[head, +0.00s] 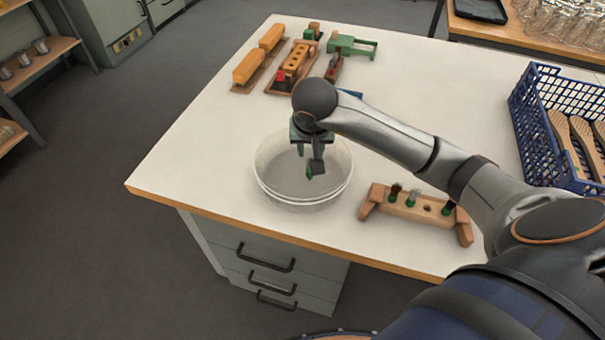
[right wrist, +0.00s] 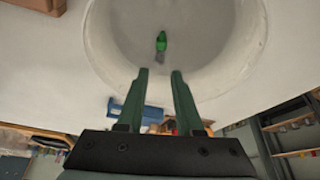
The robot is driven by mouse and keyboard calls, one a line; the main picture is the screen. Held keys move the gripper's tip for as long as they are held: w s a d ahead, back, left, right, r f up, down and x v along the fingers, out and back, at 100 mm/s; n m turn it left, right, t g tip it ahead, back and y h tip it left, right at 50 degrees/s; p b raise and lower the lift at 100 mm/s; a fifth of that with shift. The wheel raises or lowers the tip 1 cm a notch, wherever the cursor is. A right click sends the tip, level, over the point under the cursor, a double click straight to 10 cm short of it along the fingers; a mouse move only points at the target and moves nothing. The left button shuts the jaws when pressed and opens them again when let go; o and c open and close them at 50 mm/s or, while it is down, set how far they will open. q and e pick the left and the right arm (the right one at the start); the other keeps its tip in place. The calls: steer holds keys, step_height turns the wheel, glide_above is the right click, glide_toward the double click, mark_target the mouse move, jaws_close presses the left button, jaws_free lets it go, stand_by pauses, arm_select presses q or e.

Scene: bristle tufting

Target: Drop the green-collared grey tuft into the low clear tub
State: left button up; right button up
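The low clear tub (head: 272,180) is round and stands near the table's front edge. My right gripper (head: 311,158) is over it, pointing down. In the right wrist view its two green fingers (right wrist: 160,72) are apart with nothing between them. The green-collared grey tuft (right wrist: 161,43) shows just beyond the fingertips, inside the outline of the tub (right wrist: 222,55), its grey end toward the gripper. I cannot tell whether it touches the tub floor. In the head view, small green and dark parts overlap below the gripper and are hard to separate. My left gripper is not in view.
A wooden holder (head: 420,211) with several tufts in green collars stands right of the tub. Wooden blocks (head: 295,62) and a green fixture (head: 352,46) lie at the back. A blue crate (head: 540,150) with brushes stands at the right. The table's left part is clear.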

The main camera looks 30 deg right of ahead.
steer(key=shift+o, duration=1.4)
steer(key=p+v, duration=0.2)
steer(key=v, duration=1)
steer(key=shift+r, duration=0.25)
steer(key=shift+s, duration=0.1)
